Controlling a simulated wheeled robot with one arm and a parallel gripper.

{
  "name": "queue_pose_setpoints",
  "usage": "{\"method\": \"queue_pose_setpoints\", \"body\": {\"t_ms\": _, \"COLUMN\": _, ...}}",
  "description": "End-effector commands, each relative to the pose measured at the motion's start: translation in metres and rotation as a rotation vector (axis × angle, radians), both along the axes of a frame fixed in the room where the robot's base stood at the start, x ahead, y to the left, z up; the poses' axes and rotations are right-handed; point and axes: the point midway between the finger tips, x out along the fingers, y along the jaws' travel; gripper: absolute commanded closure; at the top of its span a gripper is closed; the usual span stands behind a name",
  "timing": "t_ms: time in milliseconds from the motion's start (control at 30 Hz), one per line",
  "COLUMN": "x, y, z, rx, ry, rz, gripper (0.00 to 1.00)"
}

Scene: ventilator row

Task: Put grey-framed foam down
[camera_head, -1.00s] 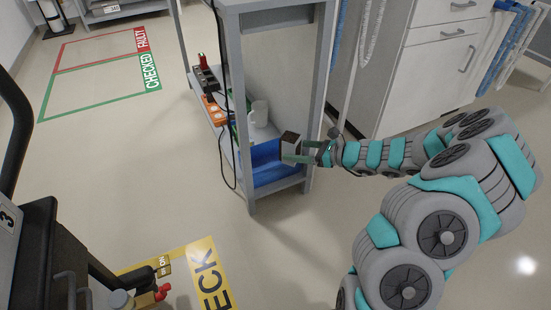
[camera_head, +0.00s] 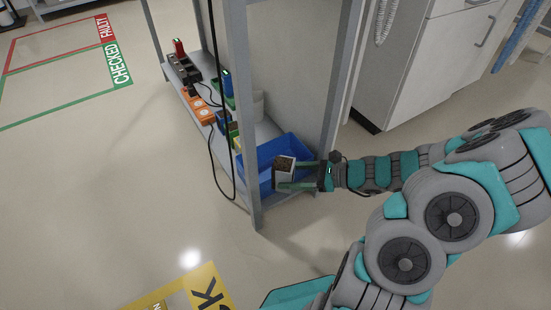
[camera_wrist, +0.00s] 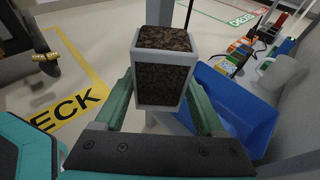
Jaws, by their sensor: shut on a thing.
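The grey-framed foam (camera_wrist: 163,82) is a small block of dark brown foam in a light grey frame. In the wrist view it sits between both fingers of my gripper (camera_wrist: 160,105), which is shut on it. In the head view the foam (camera_head: 284,170) shows at the tips of my gripper (camera_head: 295,173), at the near end of the grey rack's lower shelf. It appears in front of or over the blue bin (camera_head: 262,158); I cannot tell how high it is held. The blue bin also shows at the right in the wrist view (camera_wrist: 240,108).
The grey rack's upright post (camera_head: 243,150) stands just left of the gripper, with a dark cable beside it. Chargers and an orange power block (camera_head: 198,105) lie farther along the shelf. A white mug (camera_wrist: 284,74) stands beyond the bin.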

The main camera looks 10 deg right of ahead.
Motion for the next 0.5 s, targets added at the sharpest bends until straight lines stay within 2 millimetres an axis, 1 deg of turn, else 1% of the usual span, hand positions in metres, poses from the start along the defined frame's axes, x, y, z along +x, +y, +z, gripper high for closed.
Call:
{"method": "queue_pose_setpoints", "body": {"t_ms": 33, "x": 0.01, "y": 0.002, "z": -0.002, "rx": -0.001, "ry": 0.0, "rz": 0.004, "gripper": 0.95}}
{"method": "queue_pose_setpoints", "body": {"t_ms": 267, "x": 0.053, "y": 0.004, "z": -0.007, "rx": -0.001, "ry": 0.001, "rz": 0.004, "gripper": 0.95}}
{"method": "queue_pose_setpoints", "body": {"t_ms": 500, "x": 0.102, "y": 0.004, "z": -0.011, "rx": -0.002, "ry": -0.002, "rz": 0.003, "gripper": 0.95}}
